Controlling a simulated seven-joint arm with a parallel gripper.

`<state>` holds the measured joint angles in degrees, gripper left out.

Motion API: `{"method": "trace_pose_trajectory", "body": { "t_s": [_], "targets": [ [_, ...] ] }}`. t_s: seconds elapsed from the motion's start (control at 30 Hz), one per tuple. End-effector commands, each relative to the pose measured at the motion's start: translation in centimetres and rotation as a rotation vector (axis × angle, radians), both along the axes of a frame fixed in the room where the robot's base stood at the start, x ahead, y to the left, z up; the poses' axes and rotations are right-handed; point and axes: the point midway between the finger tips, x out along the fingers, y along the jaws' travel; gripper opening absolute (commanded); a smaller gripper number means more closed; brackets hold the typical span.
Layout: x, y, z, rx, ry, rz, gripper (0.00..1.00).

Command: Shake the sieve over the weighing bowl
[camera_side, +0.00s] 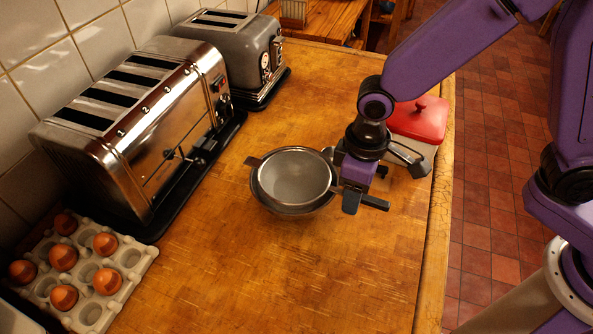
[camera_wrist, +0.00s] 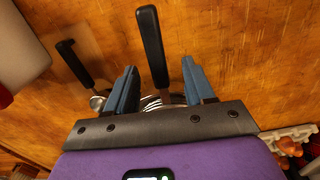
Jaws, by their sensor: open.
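The sieve (camera_side: 295,177), a round mesh with a metal rim, rests in the mouth of a metal bowl (camera_side: 286,212) on the wooden counter in the side view. Its dark handle (camera_side: 375,203) points right, past my gripper (camera_side: 359,194). In the wrist view my gripper (camera_wrist: 159,72) is open, with a blue finger on either side of the black handle (camera_wrist: 151,45). Gaps show between the handle and both fingers there. The wrist housing hides most of the sieve and bowl in that view. I cannot see what the sieve holds.
A second black-handled utensil (camera_wrist: 75,63) lies close to the left finger. A red-lidded pot (camera_side: 418,121) stands behind my wrist. Two toasters, one large (camera_side: 165,130) and one grey (camera_side: 262,60), line the wall. An egg tray (camera_side: 128,259) sits front left. The front counter is clear.

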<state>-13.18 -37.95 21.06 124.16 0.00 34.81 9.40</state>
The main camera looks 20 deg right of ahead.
Motion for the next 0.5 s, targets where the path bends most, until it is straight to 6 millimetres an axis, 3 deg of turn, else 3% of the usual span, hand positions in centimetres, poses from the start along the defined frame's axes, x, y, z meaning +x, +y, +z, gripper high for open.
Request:
{"method": "trace_pose_trajectory", "body": {
  "t_s": [0.5],
  "targets": [
    [0.0,0.1,10.7,0.005,-0.005,0.001,0.53]
  ]
}}
